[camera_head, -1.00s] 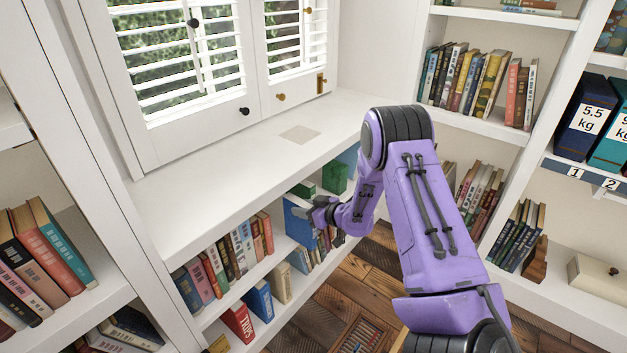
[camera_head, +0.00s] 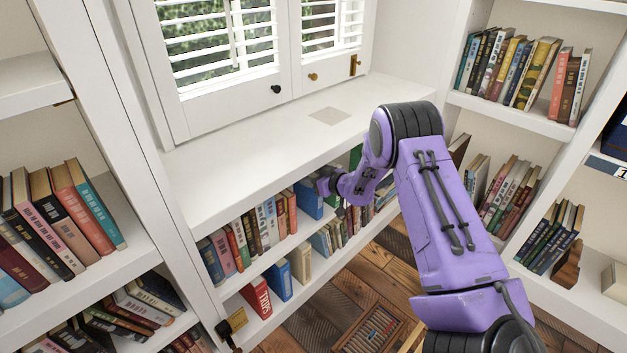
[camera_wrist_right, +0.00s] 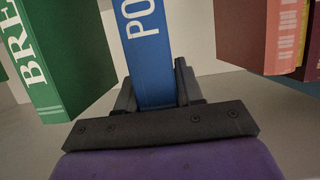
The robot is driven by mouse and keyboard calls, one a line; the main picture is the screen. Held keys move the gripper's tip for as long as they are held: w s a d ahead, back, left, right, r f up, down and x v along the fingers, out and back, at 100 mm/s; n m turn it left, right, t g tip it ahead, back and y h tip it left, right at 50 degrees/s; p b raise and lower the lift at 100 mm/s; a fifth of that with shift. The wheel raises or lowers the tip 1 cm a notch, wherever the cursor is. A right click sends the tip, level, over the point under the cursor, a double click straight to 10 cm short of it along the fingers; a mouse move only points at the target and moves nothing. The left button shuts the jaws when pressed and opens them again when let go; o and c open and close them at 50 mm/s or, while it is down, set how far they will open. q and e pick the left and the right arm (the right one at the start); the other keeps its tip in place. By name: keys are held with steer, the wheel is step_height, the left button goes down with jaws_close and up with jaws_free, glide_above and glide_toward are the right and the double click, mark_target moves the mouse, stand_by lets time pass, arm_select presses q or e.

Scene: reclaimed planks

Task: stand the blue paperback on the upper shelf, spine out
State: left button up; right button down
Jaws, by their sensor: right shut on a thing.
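The blue paperback (camera_head: 309,199) is upright at the upper shelf (camera_head: 262,264) under the window counter, just right of a row of books. In the right wrist view the paperback (camera_wrist_right: 146,45) stands between the fingers, with white letters on the face toward the camera. My right gripper (camera_head: 328,187) is shut on it; its fingers also show in the right wrist view (camera_wrist_right: 153,88). I cannot tell whether the book's base touches the shelf. My left gripper is not in view.
A green book (camera_wrist_right: 60,55) stands left of the paperback in the right wrist view, and dark red books (camera_wrist_right: 245,35) stand to its right, both with gaps. The white counter (camera_head: 260,145) overhangs the shelf.

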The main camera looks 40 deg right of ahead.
steer(key=shift+f, duration=0.2)
steer(key=c, duration=0.6)
jaws_free()
steer(key=shift+c, duration=0.2)
steer(key=shift+s, duration=0.1)
steer(key=p+v, duration=0.2)
steer(key=v, duration=0.8)
steer(key=shift+s+r, duration=0.15)
